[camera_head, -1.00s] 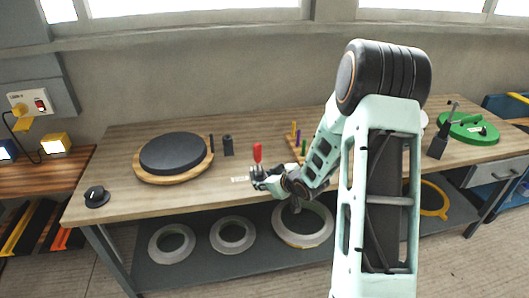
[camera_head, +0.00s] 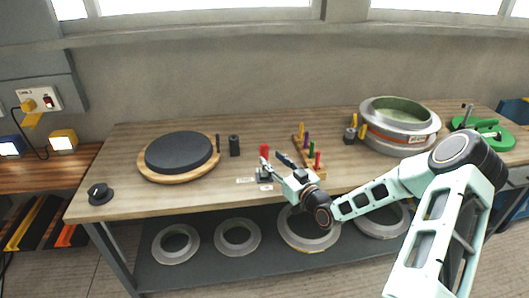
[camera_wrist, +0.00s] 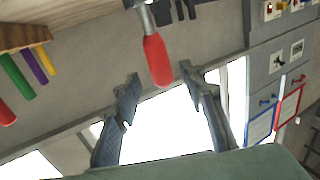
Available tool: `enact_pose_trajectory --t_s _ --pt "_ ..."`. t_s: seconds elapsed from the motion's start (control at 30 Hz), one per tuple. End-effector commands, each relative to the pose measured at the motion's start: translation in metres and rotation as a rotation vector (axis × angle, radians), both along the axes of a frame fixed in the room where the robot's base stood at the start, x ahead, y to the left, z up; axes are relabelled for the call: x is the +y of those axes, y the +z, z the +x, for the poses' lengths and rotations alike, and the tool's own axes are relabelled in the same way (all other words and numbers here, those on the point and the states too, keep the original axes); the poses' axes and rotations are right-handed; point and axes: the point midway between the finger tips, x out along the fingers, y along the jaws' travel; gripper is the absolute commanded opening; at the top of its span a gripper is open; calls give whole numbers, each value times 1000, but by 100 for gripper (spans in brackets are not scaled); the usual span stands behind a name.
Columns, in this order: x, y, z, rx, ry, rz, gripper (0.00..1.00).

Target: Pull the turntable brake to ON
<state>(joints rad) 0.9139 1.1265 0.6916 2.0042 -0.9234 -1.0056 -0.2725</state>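The turntable (camera_head: 179,151) is a dark grey disc on a round wooden base at the left of the bench. To its right, near the front edge, a brake lever with a red handle (camera_head: 264,151) stands roughly upright beside small pale labels (camera_head: 245,181). In the wrist view the red handle (camera_wrist: 156,62) hangs from a metal stem at the top. My gripper (camera_head: 272,157) is just right of the lever. In the wrist view its fingers (camera_wrist: 160,73) are spread, with the handle's end between or just beyond the tips. I see no contact. The label wording is unreadable.
A wooden rack (camera_head: 307,157) with coloured tools stands just behind my gripper. A round mould (camera_head: 400,140) is at the right, with a green piece (camera_head: 485,136) beyond. A black knob (camera_head: 98,193) sits at the front left.

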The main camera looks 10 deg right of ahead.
Motion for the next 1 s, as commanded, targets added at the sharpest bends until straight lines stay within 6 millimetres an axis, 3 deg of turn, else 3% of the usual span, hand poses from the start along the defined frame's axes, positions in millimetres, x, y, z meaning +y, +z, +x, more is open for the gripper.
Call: enact_pose_trajectory --t_s 0.1,0.3,0.7,1.0 --pt "10 0 22 0 1 0 38" --pt "20 -1 47 2 2 -1 38" --pt "23 -1 55 3 0 -1 38" --pt "23 -1 55 3 1 -1 7"
